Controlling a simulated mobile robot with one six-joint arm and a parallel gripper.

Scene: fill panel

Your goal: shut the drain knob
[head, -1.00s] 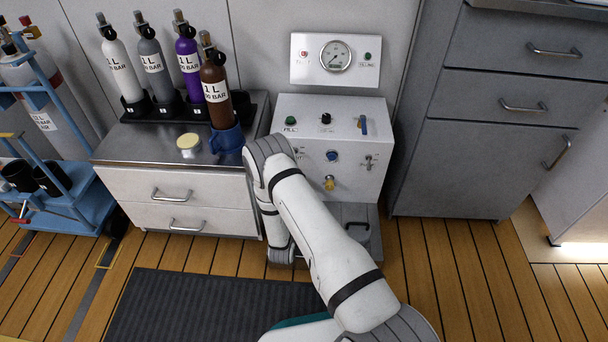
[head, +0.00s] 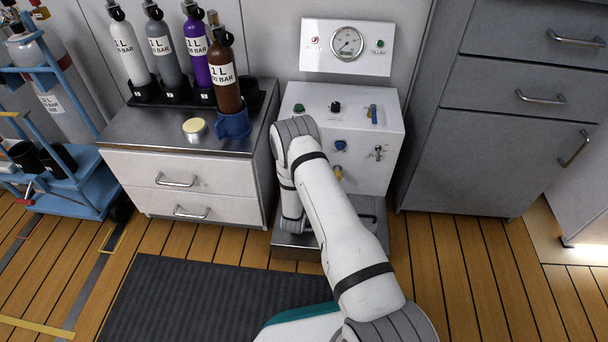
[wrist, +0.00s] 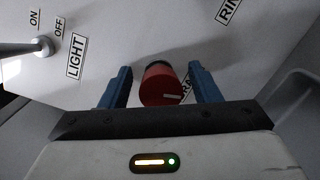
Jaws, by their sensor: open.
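In the wrist view, a red round knob (wrist: 162,86) with a black base and a pale mark on its face sticks out of the white panel. A label beside it is partly hidden; the letters "RA" show. My gripper (wrist: 160,70) is open, with one blue finger to the left of the knob and one to the right. Gaps show on both sides, so the fingers look apart from it. In the head view, my arm hides the gripper and the red knob, low at the front of the white fill panel (head: 312,100).
A metal toggle (wrist: 42,46) labelled LIGHT, ON and OFF is left of the gripper. The panel front also bears a blue knob (head: 340,145), a yellow knob (head: 338,172) and a toggle switch (head: 378,152). A drawer unit (head: 180,165) stands left, a grey cabinet (head: 475,165) right.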

